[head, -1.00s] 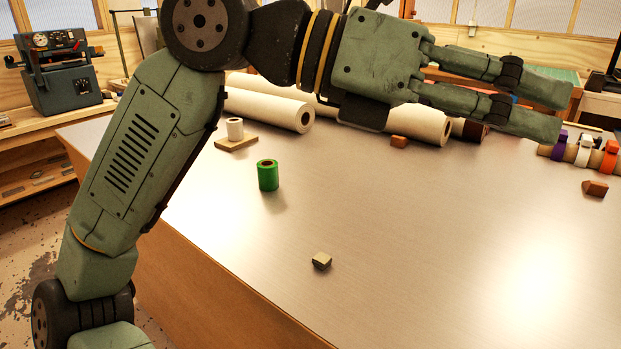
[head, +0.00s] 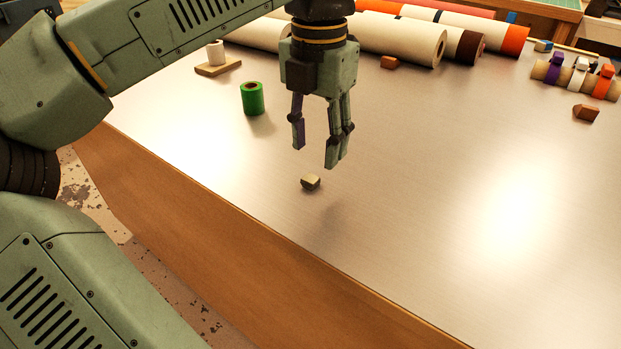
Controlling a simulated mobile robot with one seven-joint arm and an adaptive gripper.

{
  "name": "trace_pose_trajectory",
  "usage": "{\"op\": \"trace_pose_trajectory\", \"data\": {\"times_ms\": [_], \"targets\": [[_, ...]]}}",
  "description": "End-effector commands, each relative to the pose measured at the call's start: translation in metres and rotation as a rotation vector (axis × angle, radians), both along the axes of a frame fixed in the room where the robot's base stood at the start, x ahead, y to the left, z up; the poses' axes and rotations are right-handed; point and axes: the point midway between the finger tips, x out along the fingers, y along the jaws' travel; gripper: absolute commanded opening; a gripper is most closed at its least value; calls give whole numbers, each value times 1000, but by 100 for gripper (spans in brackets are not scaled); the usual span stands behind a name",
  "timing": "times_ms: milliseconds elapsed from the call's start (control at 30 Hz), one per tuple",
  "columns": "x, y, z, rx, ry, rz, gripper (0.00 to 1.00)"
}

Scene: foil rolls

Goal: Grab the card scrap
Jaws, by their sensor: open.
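A small folded-looking piece with a pale olive top and dark brown sides, which looks like the card scrap (head: 311,183), lies on the bare table near its front edge. My gripper (head: 317,154) points straight down above it. Its fingers are spread apart with nothing between them. The fingertips are above the scrap and do not appear to touch it. Nothing covers the scrap in this view.
A green roll (head: 252,98) stands on the table (head: 430,180) to the left. A white roll on a wooden base (head: 217,66) is behind it. Long rolls lie at the back. Brown blocks (head: 389,62) (head: 586,113) and a tube with coloured bands (head: 551,74) lie right. The middle is clear.

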Motion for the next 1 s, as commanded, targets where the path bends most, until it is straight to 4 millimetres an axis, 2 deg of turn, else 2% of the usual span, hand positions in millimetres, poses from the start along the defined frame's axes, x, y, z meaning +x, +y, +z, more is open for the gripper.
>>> {"op": "trace_pose_trajectory", "data": {"times_ms": [400,667,1000], "targets": [[0,3,-49,-2,2,-2,43],[0,3,-52,-2,0,-2,43],[0,3,-52,-2,0,-2,21]]}}
